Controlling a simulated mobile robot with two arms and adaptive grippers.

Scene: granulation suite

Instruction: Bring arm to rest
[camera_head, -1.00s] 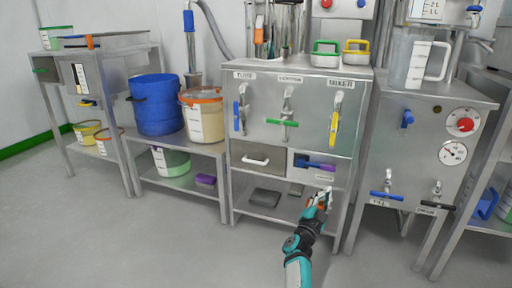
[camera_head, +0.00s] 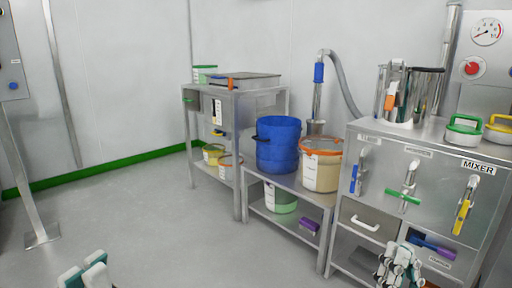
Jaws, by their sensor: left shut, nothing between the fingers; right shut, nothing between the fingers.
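My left gripper (camera_head: 86,272) shows at the bottom left edge of the head view, over bare floor. Only its white and teal fingers are visible; it is shut and empty. My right gripper (camera_head: 400,264) is at the bottom right, in front of the lower part of the steel mixer cabinet (camera_head: 397,160). It is shut with nothing in it. Most of both arms lies outside the picture.
A low steel bench (camera_head: 285,183) holds a blue bucket (camera_head: 277,145) and an orange-rimmed tub (camera_head: 321,168). A taller steel table (camera_head: 240,103) stands behind it. A grey post (camera_head: 28,165) stands at far left. The floor (camera_head: 140,215) between is clear.

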